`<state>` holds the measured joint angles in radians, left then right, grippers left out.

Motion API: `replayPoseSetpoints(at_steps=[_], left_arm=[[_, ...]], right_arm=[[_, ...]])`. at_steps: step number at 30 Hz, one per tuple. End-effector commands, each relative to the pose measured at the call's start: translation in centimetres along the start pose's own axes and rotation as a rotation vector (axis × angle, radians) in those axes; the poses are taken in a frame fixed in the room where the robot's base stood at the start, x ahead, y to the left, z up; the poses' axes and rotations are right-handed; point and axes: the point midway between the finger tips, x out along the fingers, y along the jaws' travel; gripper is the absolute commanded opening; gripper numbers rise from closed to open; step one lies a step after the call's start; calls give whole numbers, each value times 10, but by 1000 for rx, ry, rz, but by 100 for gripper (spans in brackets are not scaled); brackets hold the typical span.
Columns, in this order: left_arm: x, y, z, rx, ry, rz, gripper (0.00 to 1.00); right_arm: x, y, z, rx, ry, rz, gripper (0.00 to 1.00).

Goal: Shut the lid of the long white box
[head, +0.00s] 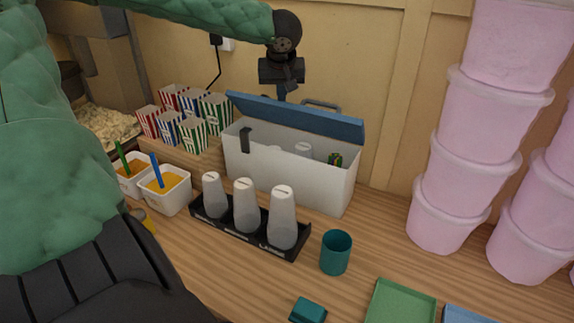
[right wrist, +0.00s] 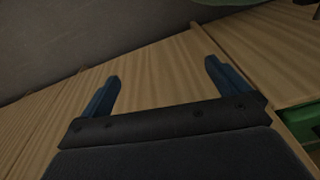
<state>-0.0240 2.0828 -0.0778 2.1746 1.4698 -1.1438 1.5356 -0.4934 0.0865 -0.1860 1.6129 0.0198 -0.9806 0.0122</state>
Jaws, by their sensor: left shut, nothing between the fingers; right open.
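The long white box (head: 286,174) stands on the wooden counter near the back wall. Its blue lid (head: 300,117) is raised at the back and tilted open, and a few items show inside. My left gripper (head: 282,95) hangs just behind the lid's upper edge, left of the middle, pointing down. It is shut and empty; its tips are partly hidden by the lid, and I cannot tell whether they touch it. My right gripper (right wrist: 162,88) is open and empty in the right wrist view, with wooden panels beyond it.
A black rack (head: 237,233) with several white bottles stands in front of the box. White tubs (head: 164,191) and striped popcorn boxes (head: 193,135) are to the left. A teal cup (head: 336,252) stands in front right. Stacked pink tubs (head: 480,150) rise at the right.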

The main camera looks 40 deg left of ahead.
Motion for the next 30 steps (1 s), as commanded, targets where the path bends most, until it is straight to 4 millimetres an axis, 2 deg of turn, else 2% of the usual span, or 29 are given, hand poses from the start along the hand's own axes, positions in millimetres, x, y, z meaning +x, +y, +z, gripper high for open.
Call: replayPoseSetpoints(at_steps=[1, 8, 20, 30], left_arm=[[15, -4, 9, -1, -17, -7, 0], [14, -6, 10, -3, -15, -8, 0], [-14, -6, -4, -3, -14, -9, 0], [-44, -5, -19, -3, -6, -7, 0]], right_arm=[[5, 0, 1, 0, 0, 0, 100], [4, 0, 0, 0, 0, 0, 100], [-21, -1, -3, 0, 0, 0, 100], [-44, -1, -6, 0, 0, 0, 100]])
